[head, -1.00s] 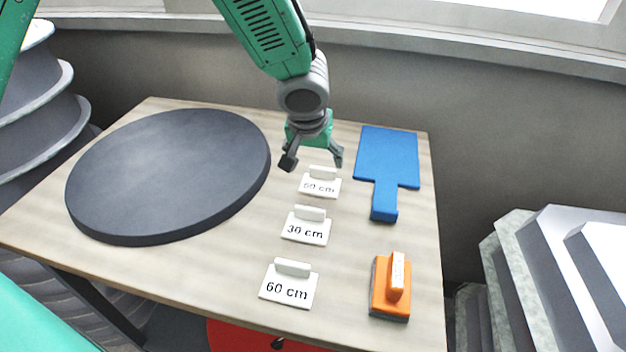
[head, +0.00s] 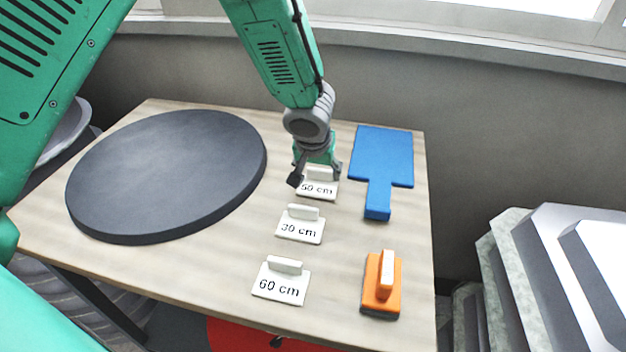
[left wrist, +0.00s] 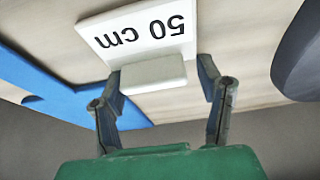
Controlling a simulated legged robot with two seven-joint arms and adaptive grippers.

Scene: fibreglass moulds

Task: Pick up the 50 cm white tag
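The 50 cm white tag (head: 317,189) lies on the table at the back of a row of white tags, below my left gripper (head: 316,178). In the left wrist view the tag (left wrist: 150,32) shows its upside-down text and its raised white handle block (left wrist: 152,73). My left gripper (left wrist: 158,100) is open, with one finger on each side of the handle. The fingers look apart from the handle, and I cannot tell whether either touches it. My right gripper is not in view.
The 30 cm tag (head: 300,228) and 60 cm tag (head: 281,286) lie nearer on the table (head: 200,270). A large dark disc (head: 165,175) fills the left.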

